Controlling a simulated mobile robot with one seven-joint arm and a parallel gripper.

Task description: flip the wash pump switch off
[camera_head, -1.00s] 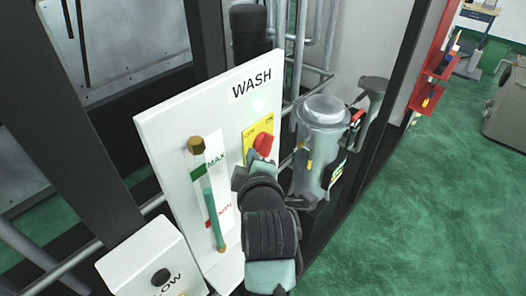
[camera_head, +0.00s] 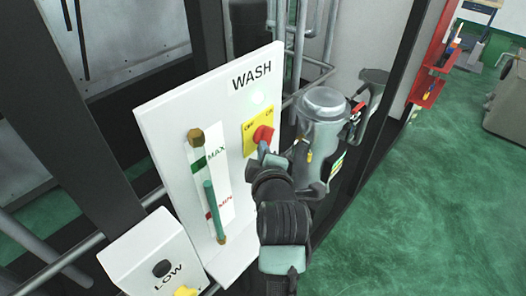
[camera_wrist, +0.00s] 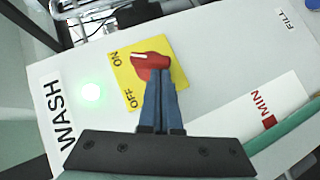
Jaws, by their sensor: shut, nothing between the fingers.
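The wash pump switch is a red rotary knob (camera_head: 263,134) on a yellow plate (camera_head: 249,138) marked OFF and ON, on the white WASH panel (camera_head: 180,115). In the wrist view the knob (camera_wrist: 150,63) has a white mark facing the ON label. My gripper (camera_head: 264,150) is shut and empty, at the lower right of the knob. In the wrist view its fingertips (camera_wrist: 160,74) overlap the knob's lower right edge; I cannot tell whether they touch it. A green lamp (camera_wrist: 91,91) beside the plate is lit.
A sight gauge (camera_head: 209,190) marked MAX and MIN sticks out left of the switch. A white box marked LOW (camera_head: 150,255) is at lower left. A grey cylindrical housing (camera_head: 322,125) stands close on the right. Green floor (camera_head: 430,200) is open farther right.

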